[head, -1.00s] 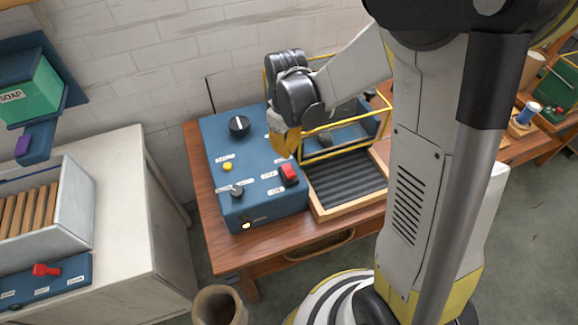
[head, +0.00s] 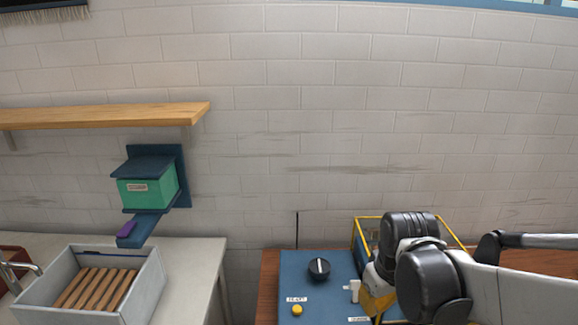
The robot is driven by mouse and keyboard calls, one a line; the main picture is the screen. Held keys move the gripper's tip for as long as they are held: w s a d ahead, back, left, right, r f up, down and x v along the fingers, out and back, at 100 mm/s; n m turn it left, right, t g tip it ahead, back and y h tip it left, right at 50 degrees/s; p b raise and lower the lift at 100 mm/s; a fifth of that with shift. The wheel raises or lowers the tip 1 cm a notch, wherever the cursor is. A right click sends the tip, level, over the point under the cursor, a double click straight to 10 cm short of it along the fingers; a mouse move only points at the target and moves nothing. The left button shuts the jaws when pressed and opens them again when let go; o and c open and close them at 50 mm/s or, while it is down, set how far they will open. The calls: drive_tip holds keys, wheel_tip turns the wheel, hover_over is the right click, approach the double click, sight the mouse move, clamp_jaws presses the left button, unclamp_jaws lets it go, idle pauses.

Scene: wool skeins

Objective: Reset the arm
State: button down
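My arm reaches in from the right edge of the head view, with its dark wrist joints low at the right. My gripper (head: 378,300) is the yellow part below the wrist, mostly hidden behind it, so its fingers cannot be made out. It is over the right side of a blue control box (head: 335,272) on a wooden table (head: 269,275). The box has a black knob (head: 319,268) and a yellow button (head: 297,309). A yellow-framed rack (head: 364,229) stands behind my wrist, largely hidden.
At the left, a green soap box (head: 147,190) hangs on the wall below a wooden shelf (head: 100,116). A grey bin (head: 148,281) with wooden slats sits on a pale counter (head: 205,262). The wall above my arm is clear.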

drive_tip(key=s+r+m+t+b, duration=0.2)
drive_tip(key=s+m+t+b, duration=0.1)
drive_tip(key=s, duration=0.6)
drive_tip(key=shift+m+t+b, duration=0.4)
drive_tip(key=shift+t+b, duration=0.1)
drive_tip(key=shift+t, duration=0.3)
